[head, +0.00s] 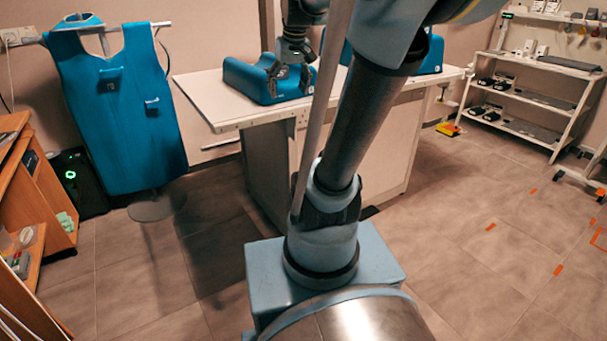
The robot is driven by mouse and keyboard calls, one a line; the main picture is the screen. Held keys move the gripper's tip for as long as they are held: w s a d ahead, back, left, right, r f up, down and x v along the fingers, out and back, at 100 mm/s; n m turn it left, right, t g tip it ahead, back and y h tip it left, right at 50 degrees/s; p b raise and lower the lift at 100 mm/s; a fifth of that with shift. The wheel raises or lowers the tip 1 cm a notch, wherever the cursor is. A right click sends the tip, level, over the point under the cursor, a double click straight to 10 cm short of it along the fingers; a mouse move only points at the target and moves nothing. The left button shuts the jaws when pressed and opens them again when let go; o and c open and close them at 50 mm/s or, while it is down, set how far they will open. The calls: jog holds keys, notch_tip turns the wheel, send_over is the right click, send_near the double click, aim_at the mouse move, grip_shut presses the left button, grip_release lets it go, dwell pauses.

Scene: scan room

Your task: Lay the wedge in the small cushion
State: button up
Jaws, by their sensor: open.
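A blue padded piece (240,82) with raised ends and a low middle lies on the white table (215,110); it looks like a cushion. My gripper (290,78) points down over its right part, fingers spread and open. Whether the fingers touch it, I cannot tell. A second blue padded piece (433,56) lies farther right on the table, mostly hidden behind my arm. Which one is the small cushion is not clear. I cannot make out a separate wedge; my arm and gripper cover part of the table top.
A blue apron (120,110) hangs on a stand at the left. A wooden desk (45,200) is at the left edge, with a black box (78,180) beside it. Shelves (525,100) stand at the back right.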

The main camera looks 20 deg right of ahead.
jog(key=s+f+m+g, duration=0.1)
jog(key=s+f, duration=1.8)
jog(key=f, duration=0.1)
jog(key=shift+d+m+h, duration=0.15)
jog(key=shift+m+h, duration=0.25)
